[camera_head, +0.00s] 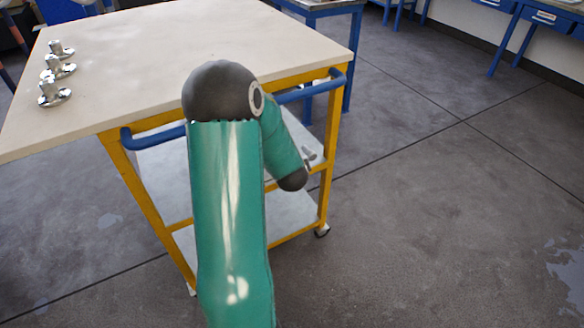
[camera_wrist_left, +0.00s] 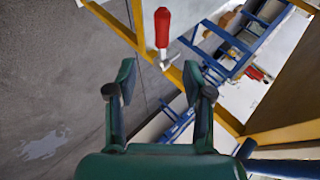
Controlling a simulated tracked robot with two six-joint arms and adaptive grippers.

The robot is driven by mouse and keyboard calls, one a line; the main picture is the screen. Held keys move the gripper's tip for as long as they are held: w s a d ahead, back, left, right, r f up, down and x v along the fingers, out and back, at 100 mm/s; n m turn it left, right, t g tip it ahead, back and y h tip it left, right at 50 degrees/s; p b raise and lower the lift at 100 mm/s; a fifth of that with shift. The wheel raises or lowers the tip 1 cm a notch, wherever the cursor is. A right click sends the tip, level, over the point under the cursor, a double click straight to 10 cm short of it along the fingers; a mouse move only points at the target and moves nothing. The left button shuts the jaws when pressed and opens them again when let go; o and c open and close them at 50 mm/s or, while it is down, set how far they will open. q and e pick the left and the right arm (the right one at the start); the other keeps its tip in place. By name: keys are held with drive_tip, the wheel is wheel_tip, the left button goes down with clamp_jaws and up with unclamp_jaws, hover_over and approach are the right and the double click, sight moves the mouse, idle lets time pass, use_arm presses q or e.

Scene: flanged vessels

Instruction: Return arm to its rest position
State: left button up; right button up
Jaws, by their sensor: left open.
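My left gripper (camera_wrist_left: 158,82) is open in the left wrist view, with nothing between its two fingers. A red-handled object with a metal end (camera_wrist_left: 162,27) shows beyond the fingertips, in front of the yellow frame; I cannot tell how far away it is or what it rests on. In the head view a teal arm of mine (camera_head: 228,215) with dark joints rises in front of the table, bent at the elbow, its forearm pointing down beside the table's front. The gripper itself is not visible there. My right gripper is in neither view.
The table (camera_head: 190,45) has a pale top, yellow legs and a blue rail (camera_head: 310,90), close behind the arm. Several metal flanged vessels (camera_head: 54,92) stand at its left edge. Lower shelves (camera_head: 290,215) lie beneath. Open floor (camera_head: 430,220) is to the right; blue workbenches (camera_head: 540,18) stand behind.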

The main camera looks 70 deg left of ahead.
use_arm(q)
drive_tip(key=shift+w, duration=0.1)
drive_tip(key=w+d+f+m+t+h+p, duration=0.1)
drive_tip(key=w+d+f+m+h, duration=0.15)
drive_tip(key=w+d, duration=0.45)
drive_tip(key=w+d+f+m+h+p, duration=0.2)
drive_tip(key=d+f, duration=0.2)
drive_tip(key=d, duration=0.6)
drive_tip(key=w+d+f+m+t+h+p, duration=0.1)
drive_tip(key=w+d+f+m+h, duration=0.15)
drive_tip(key=w+d, duration=0.45)
drive_tip(key=s+d+f+n+g+h, duration=0.1)
drive_tip(key=s+d+f+n+h, duration=0.1)
drive_tip(key=d, duration=0.6)
drive_tip(key=s+d+f+n+g+h+p, duration=0.1)
drive_tip(key=s+d+f+n+g+h, duration=0.1)
drive_tip(key=s+d+n, duration=0.2)
drive_tip(key=s+d+f+n+g+h+p, duration=0.1)
drive_tip(key=s+d+f+n+h, duration=0.1)
drive_tip(key=s+d, duration=0.5)
drive_tip(key=shift+s+d+f+n+g, duration=0.25)
drive_tip(key=shift+d+n+g, duration=0.25)
drive_tip(key=shift+d, duration=2.65)
